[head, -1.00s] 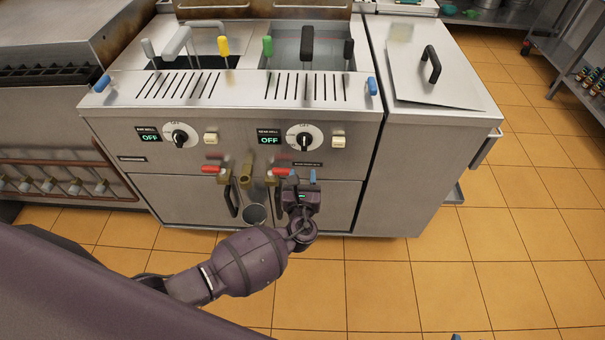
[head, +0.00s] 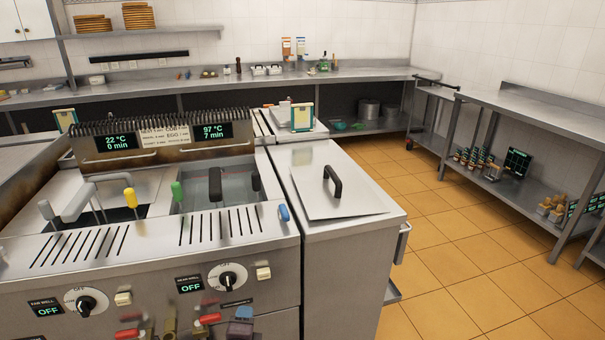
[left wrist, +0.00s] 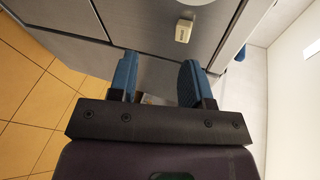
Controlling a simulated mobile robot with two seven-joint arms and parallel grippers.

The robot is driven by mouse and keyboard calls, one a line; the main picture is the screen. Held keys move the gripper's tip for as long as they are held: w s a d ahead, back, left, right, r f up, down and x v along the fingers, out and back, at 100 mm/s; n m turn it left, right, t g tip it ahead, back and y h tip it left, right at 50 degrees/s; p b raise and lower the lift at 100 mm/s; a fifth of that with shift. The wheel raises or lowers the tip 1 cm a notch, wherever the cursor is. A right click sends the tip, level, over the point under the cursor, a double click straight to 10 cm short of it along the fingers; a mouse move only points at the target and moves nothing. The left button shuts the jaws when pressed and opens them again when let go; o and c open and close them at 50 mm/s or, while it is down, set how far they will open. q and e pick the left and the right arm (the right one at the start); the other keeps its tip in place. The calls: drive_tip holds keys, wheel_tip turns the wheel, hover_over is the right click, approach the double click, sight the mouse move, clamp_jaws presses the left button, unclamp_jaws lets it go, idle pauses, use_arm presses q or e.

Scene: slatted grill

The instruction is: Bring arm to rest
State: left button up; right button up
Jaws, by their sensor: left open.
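My left gripper (head: 241,314) shows only in part at the bottom edge of the head view, in front of the two-well cooker (head: 270,222). In the left wrist view, its two blue fingers (left wrist: 158,82) stand apart with nothing between them. The steel cabinet front and a pale switch (left wrist: 183,30) show beyond the fingers. The rest of my left arm is below the head view. My right gripper is in neither view now.
Red-handled valves (head: 207,319) are close to the left gripper at the cooker's front. A lidded steel unit (head: 345,240) adjoins on the right. Tiled floor (head: 440,235) is clear between it and the steel shelving (head: 520,185).

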use_arm(q)
drive_tip(key=s+a+f+n+g, duration=0.1)
drive_tip(key=s+a+n, duration=0.3)
drive_tip(key=s, duration=0.5)
drive_tip(key=s+a+f+n+g, duration=0.1)
drive_tip(key=s+a+n, duration=0.4)
drive_tip(key=s+n, duration=0.3)
drive_tip(key=s+a+f+n+g, duration=0.1)
drive_tip(key=s+a+n, duration=0.3)
drive_tip(key=s, duration=0.6)
drive_tip(key=shift+a+f+n+h, duration=0.3)
drive_tip(key=shift+f+n, duration=0.25)
drive_tip(key=shift+n, duration=0.45)
